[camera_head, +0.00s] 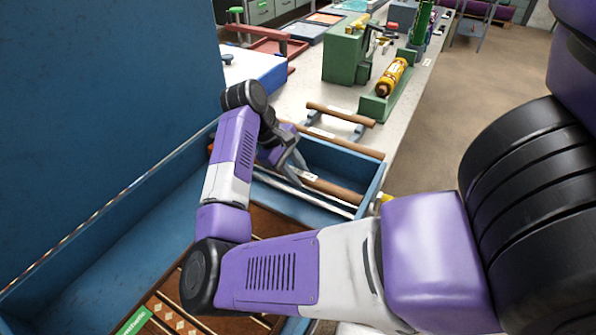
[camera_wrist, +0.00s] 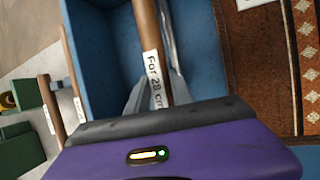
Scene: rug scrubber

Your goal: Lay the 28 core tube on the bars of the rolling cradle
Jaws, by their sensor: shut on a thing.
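The core tube, a brown tube with a white "For 28 cm" label, is gripped in the wrist view (camera_wrist: 146,25). In the head view the tube (camera_head: 335,189) lies across the far end of the blue tub; I cannot tell whether it touches anything below. My gripper (camera_head: 296,168) is shut on the tube near its label, and its grey fingers (camera_wrist: 152,96) flank it in the wrist view.
The blue tub (camera_head: 372,190) holds a patterned brown rug (camera_head: 275,222). Pale metal rods (camera_head: 322,200) run beside the tube. A green stand (camera_head: 375,107) with an orange-brown roll (camera_head: 392,77) and a green machine (camera_head: 343,58) stand behind the cradle. A blue wall rises at left.

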